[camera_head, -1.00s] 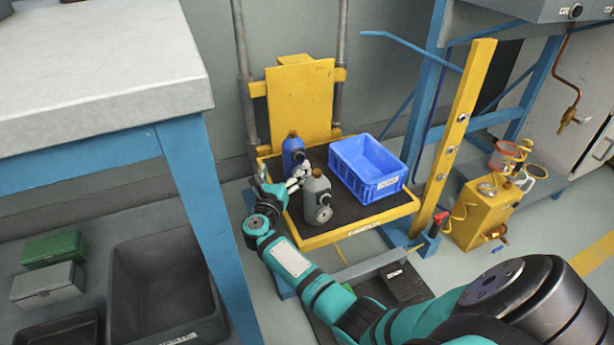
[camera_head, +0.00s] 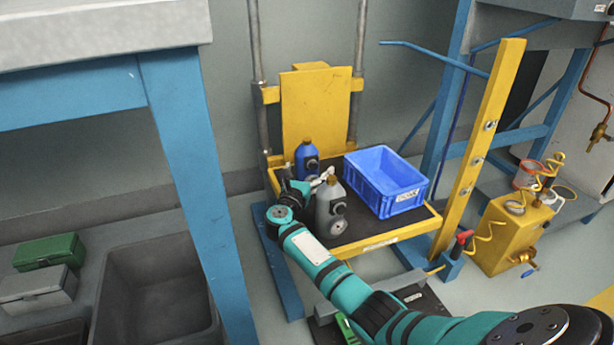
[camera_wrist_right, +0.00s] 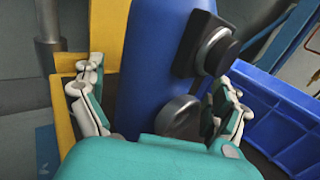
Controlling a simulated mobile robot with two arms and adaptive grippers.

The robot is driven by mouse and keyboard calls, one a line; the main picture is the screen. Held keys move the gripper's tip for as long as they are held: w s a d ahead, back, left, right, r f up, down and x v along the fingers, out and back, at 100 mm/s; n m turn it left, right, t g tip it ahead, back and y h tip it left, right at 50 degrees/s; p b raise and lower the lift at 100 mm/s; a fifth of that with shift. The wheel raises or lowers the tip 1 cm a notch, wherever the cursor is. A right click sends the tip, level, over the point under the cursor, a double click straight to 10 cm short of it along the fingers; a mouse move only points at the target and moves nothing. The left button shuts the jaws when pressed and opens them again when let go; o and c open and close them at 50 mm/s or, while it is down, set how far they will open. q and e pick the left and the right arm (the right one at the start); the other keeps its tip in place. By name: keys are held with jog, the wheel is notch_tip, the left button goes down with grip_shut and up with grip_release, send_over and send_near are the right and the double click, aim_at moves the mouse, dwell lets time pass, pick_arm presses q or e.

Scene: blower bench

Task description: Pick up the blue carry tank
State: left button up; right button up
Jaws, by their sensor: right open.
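The blue carry tank (camera_head: 306,156) stands upright on the dark deck of a yellow lift platform (camera_head: 385,243). In the right wrist view the tank (camera_wrist_right: 150,60) fills the middle, with a black valve and a round dial on its side. My right gripper (camera_head: 318,181) is at the tank, partly hidden behind a grey tank. In the right wrist view its open fingers (camera_wrist_right: 160,105) stand on either side of the blue tank. I cannot tell whether they touch it. My left gripper is not in view.
The grey tank (camera_head: 331,210) stands close in front of the blue one. A blue crate (camera_head: 388,182) sits to the right on the platform. A yellow post (camera_head: 480,150) rises at the right, and a workbench with a blue leg (camera_head: 190,170) is at the left.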

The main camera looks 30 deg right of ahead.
jog(key=shift+c, duration=0.4)
jog(key=c, duration=1.7)
jog(key=shift+r, duration=0.15)
